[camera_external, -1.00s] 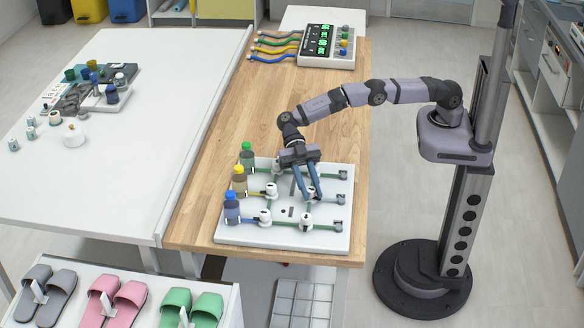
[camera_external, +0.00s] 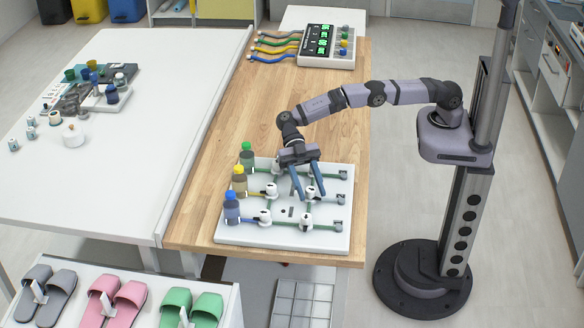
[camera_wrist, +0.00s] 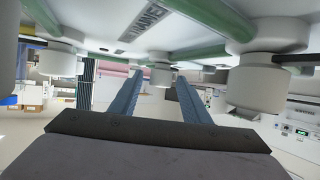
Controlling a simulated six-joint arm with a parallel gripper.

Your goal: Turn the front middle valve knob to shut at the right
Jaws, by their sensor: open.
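A white valve board (camera_external: 335,240) lies on the wooden bench and carries several white valve knobs with dark marks on top. The middle-row knob in the column nearer my base, which I take as the front middle valve knob (camera_external: 310,191), is between my fingers in the external view. My gripper (camera_external: 310,197) is open, pointing down, with one finger on each side of it. In the wrist view, a white knob (camera_wrist: 160,76) shows between the tips of my open gripper (camera_wrist: 158,80). I cannot tell whether a finger touches it. Its handle direction is hard to make out.
Other valve knobs stand close by: one in front (camera_external: 306,221), two to the left (camera_external: 271,189) (camera_external: 265,217). Green, yellow and blue bottles (camera_external: 231,208) line the board's left edge. A control box (camera_external: 328,47) stands at the back. The bench middle is clear.

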